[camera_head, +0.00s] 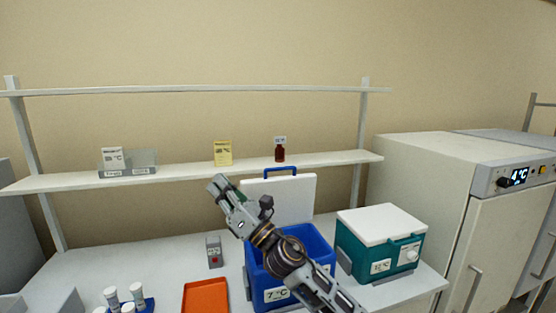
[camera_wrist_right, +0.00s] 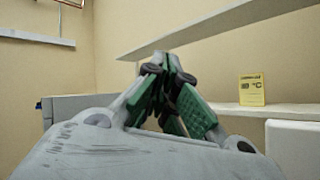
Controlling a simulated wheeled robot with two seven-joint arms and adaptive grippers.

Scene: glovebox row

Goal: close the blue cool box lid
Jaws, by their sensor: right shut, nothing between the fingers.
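The blue cool box (camera_head: 318,246) stands on the bench with a 7 °C label on its front. Its white lid (camera_head: 297,196) is open and stands upright at the back, with a blue handle (camera_head: 281,170) at its top edge. My right gripper (camera_head: 218,184) is shut and empty, raised just left of the lid, apart from it as far as I can tell. My right arm crosses in front of the box and hides part of its opening. In the right wrist view the closed fingers (camera_wrist_right: 168,65) point up, and a white panel, likely the lid (camera_wrist_right: 292,148), shows at lower right. My left gripper is not in view.
A teal cool box (camera_head: 365,258) with its white lid shut stands close on the right. A shelf (camera_head: 190,174) behind carries a yellow card (camera_head: 223,152) and a brown bottle (camera_head: 280,153). An orange tray (camera_head: 206,297) and capped vials (camera_head: 112,297) lie at front left.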

